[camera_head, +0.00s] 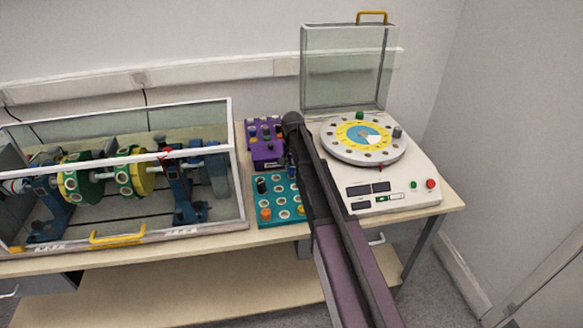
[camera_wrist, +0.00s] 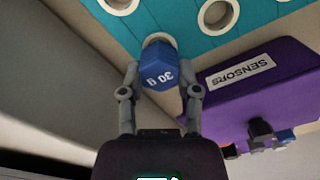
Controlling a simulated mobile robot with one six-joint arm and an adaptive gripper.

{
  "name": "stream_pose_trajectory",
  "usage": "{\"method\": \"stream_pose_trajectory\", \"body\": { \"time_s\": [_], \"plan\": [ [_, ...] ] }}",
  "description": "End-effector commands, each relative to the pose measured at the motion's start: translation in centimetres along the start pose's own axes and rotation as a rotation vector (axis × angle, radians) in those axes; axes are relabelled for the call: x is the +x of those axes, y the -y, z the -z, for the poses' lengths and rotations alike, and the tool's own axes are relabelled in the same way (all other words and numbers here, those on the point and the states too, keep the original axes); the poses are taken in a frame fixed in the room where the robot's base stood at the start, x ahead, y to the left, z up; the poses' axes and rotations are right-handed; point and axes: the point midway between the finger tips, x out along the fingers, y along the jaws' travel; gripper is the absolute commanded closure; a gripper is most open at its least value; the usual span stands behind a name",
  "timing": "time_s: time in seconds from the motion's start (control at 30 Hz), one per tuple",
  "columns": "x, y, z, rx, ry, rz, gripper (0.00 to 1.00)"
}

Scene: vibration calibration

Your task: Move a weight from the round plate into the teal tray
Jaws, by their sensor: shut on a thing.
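My gripper (camera_wrist: 160,85) is shut on a blue weight (camera_wrist: 162,66) marked 30 g, with one finger on each side of it. The weight's far end is at a white-ringed hole of the teal tray (camera_wrist: 185,13); I cannot tell whether it is in the hole or just above it. In the head view my arm covers part of the teal tray (camera_head: 272,222) and hides most of the gripper. The tray holds a black weight (camera_head: 261,186) and an orange weight (camera_head: 266,213). The round plate (camera_head: 340,152) carries a green weight (camera_head: 360,115) and a dark grey weight (camera_head: 397,132).
A purple sensors box (camera_head: 266,152) stands right behind the tray; it is also close to my gripper in the wrist view (camera_wrist: 260,92). A glass-sided case (camera_head: 238,170) with a rotor rig stands left. The plate's machine has a raised clear lid (camera_head: 343,68).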

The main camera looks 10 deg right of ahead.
Motion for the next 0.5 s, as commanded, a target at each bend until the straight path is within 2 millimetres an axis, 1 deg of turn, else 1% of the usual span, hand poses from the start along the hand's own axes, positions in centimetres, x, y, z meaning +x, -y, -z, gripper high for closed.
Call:
{"method": "stream_pose_trajectory", "body": {
  "time_s": [0.5],
  "plan": [
    [0.56,0.02,-0.01,0.000,0.000,0.000,0.90]
  ]
}}
